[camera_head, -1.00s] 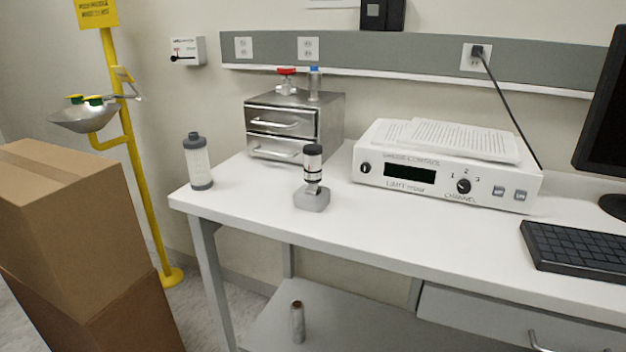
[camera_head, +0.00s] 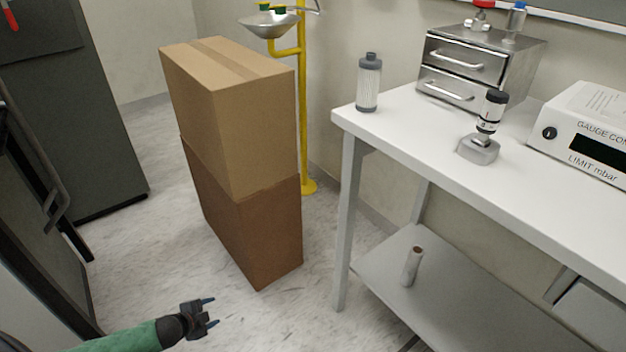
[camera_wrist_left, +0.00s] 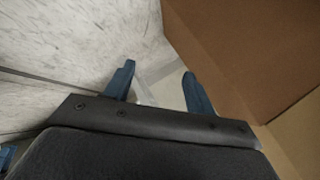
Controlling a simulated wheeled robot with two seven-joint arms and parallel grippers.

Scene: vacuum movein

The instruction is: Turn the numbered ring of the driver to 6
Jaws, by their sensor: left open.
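The driver (camera_head: 485,128) stands on the white bench to the right of the filter canister. It has a black cap, a white body with a dark band and a grey, block-like base. The numbers on its ring are too small to read. My left gripper (camera_head: 209,312) is low over the floor at the bottom of the head view, well left of the bench and far from the driver. It is open and empty; its blue fingers (camera_wrist_left: 158,88) show apart in the left wrist view. My right gripper is not in view.
Two stacked cardboard boxes (camera_head: 240,130) stand left of the bench (camera_head: 400,130). A filter canister (camera_head: 368,82), a metal drawer unit (camera_head: 455,75) and a gauge controller (camera_head: 590,135) are on the bench. A yellow eyewash post (camera_head: 303,120) is behind.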

